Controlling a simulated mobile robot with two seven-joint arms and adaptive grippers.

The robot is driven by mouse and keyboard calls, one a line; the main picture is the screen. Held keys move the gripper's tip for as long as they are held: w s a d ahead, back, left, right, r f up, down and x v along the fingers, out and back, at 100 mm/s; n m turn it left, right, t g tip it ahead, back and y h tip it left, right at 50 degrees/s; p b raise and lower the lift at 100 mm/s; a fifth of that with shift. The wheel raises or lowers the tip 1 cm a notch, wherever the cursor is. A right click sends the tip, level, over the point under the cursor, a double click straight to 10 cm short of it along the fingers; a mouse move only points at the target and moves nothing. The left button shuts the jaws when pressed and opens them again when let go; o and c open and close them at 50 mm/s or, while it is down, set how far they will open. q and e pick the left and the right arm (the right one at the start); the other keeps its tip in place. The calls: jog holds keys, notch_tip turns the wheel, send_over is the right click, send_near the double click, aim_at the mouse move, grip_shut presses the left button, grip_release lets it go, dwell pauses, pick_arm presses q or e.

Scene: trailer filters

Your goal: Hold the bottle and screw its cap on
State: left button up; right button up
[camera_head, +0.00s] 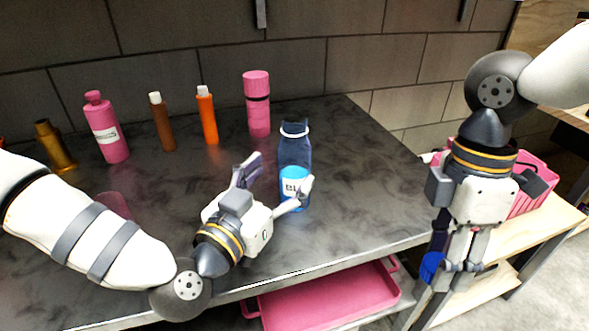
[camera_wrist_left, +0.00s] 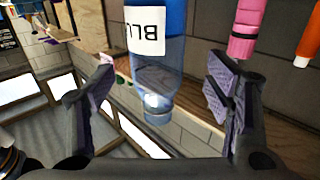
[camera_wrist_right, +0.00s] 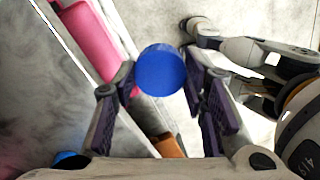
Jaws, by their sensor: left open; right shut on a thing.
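The blue bottle (camera_head: 293,152) with a white "BLU" label stands upright on the dark table. Its neck shows no cap. My left gripper (camera_head: 277,178) is open, with its fingers spread on either side of the bottle; in the left wrist view the bottle (camera_wrist_left: 165,75) appears upside down between the fingers, apart from both. My right gripper (camera_head: 456,267) is shut on the blue cap (camera_head: 432,267), off to the right of the table and lower than the bottle. In the right wrist view the round cap (camera_wrist_right: 160,70) sits between the fingertips.
A gold bottle (camera_head: 56,148), pink bottle (camera_head: 107,130), brown bottle (camera_head: 163,124), orange bottle (camera_head: 208,118) and pink cylinder (camera_head: 257,105) stand at the back. A pink tray (camera_head: 330,302) lies below the table front; a pink crate (camera_head: 535,178) is at right. The table's right end is clear.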

aim_at(287, 172)
pick_arm(q)
jog(key=x, duration=0.5)
jog(key=shift+d+f, duration=0.2)
jog(key=shift+f, duration=0.05)
pick_arm(e)
jog(key=shift+f, duration=0.6)
pick_arm(q)
jog(key=shift+c, duration=0.6)
jog(key=shift+r, duration=0.1)
jog(key=c, duration=1.5)
jog(key=shift+r, duration=0.1)
pick_arm(e)
jog(key=shift+r, duration=0.1)
